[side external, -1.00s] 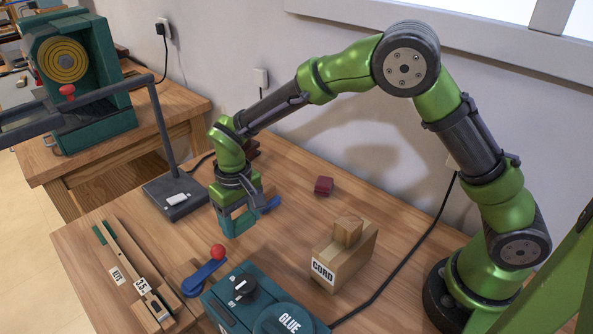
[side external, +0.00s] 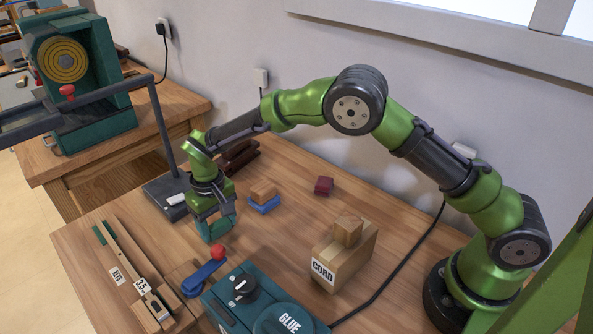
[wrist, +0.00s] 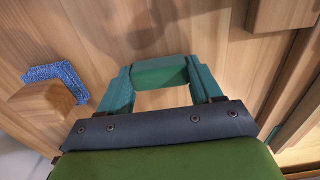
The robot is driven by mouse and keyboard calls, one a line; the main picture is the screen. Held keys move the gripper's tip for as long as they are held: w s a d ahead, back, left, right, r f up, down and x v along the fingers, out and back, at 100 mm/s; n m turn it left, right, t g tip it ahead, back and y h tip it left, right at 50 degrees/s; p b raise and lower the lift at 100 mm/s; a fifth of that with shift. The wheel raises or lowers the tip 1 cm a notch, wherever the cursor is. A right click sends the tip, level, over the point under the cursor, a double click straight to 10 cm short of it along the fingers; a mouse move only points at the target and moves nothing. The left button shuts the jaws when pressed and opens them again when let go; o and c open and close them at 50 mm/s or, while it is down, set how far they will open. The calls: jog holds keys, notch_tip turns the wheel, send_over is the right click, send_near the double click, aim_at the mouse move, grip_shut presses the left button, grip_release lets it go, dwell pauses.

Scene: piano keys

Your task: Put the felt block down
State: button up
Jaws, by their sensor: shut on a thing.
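My gripper (side external: 214,232) is shut on a green block, low over the left part of the table. In the wrist view the green block (wrist: 160,72) spans the gap between the two teal fingers. In the side view the fingers largely hide it, and I cannot tell whether it touches the table. A wooden block with a blue textured felt-like layer (side external: 264,192) sits on the table just right of my gripper. It also shows at the left of the wrist view (wrist: 40,105), apart from the fingers.
A glue pot unit (side external: 290,320), a blue lever with a red knob (side external: 205,275) and wooden key sticks (side external: 138,275) lie in front. A dark stand (side external: 165,190) is left, dark bars (side external: 240,155) behind, a maroon block (side external: 324,186) and a cord box (side external: 345,255) right.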

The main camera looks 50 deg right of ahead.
aim_at(218, 224)
jog(key=shift+f, duration=0.15)
jog(key=o, duration=1)
notch_tip(218, 224, up, 12)
jog(key=s+d+r+m+t+y, duration=0.1)
jog(key=s+d+r, duration=0.15)
jog(key=r, duration=0.25)
jog(key=s+d+r+t, duration=0.1)
jog(key=s+d+r, duration=0.1)
jog(key=d+r, duration=0.2)
jog(key=s+d+r+m+t, duration=0.1)
jog(key=s+d+r, duration=0.15)
jog(key=s, duration=0.25)
jog(key=s+d+r+t+y, duration=0.1)
jog(key=s+d+r, duration=0.1)
jog(key=s+d, duration=0.15)
jog(key=s+d+r+m+t, duration=0.1)
jog(key=s+d+r, duration=0.15)
jog(key=s, duration=0.25)
jog(key=s+d+f, duration=0.1)
jog(key=s, duration=0.1)
jog(key=s+f+t, duration=0.1)
jog(key=s, duration=0.2)
jog(key=s+d+f+m+t, duration=0.1)
jog(key=s+f, duration=0.1)
jog(key=s, duration=0.1)
jog(key=shift+d, duration=0.35)
